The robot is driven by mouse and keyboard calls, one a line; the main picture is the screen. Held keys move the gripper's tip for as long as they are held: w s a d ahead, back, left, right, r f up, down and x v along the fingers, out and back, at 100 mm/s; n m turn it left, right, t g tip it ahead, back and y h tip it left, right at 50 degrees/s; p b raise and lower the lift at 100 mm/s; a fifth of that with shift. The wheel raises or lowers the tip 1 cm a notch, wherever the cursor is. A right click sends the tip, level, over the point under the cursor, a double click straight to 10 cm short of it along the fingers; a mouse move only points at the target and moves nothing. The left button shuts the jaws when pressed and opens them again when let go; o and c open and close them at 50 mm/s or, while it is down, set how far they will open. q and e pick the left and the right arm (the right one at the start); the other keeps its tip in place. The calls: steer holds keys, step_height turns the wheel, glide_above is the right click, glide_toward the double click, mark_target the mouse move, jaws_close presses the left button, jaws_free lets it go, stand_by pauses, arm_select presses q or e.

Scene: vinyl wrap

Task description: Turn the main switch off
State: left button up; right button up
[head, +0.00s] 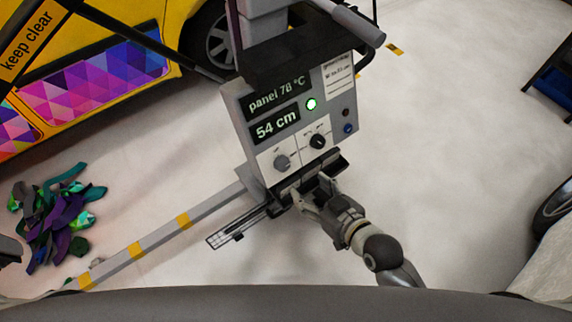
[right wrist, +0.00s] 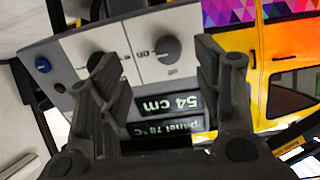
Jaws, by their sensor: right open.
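The grey control box (head: 240,112) has a front panel with two knobs, a grey one (head: 282,162) and a black one (head: 317,141). A green lamp (head: 311,104) is lit, and the displays read "panel 78 °C" and "54 cm". My right gripper (head: 316,190) is open and empty just below the panel. In the right wrist view, the grey knob (right wrist: 168,50) shows between its fingers (right wrist: 155,80), and the black knob (right wrist: 103,63) is partly behind one finger. My left gripper is not clearly seen.
A dark ledge (head: 330,165) juts out under the panel, close to my right gripper. A striped beam (head: 160,237) runs to the lower left. Vinyl scraps (head: 58,215) lie on the floor at left. A yellow vehicle (head: 120,20) stands behind.

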mark_target(285, 166)
steer(key=shift+y, duration=0.3)
steer(key=w+a, duration=0.2)
steer(key=w+a+f, duration=0.1)
steer(key=w, duration=0.1)
steer(key=w+a, duration=0.2)
steer(key=w, duration=0.1)
steer(key=shift+w+a+f, duration=0.1)
steer(key=shift+a+f, duration=0.15)
steer(key=shift+a, duration=0.1)
steer(key=shift+w+a+f, duration=0.25)
steer(key=shift+w+a, duration=0.1)
steer(key=shift+w, duration=0.05)
arm_select(q)
steer(key=shift+w+a+r, duration=0.15)
steer(key=shift+w, duration=0.1)
arm_select(e)
steer(key=shift+c, duration=0.4)
arm_select(q)
steer(key=shift+w, duration=0.15)
arm_select(e)
steer(key=c, duration=1)
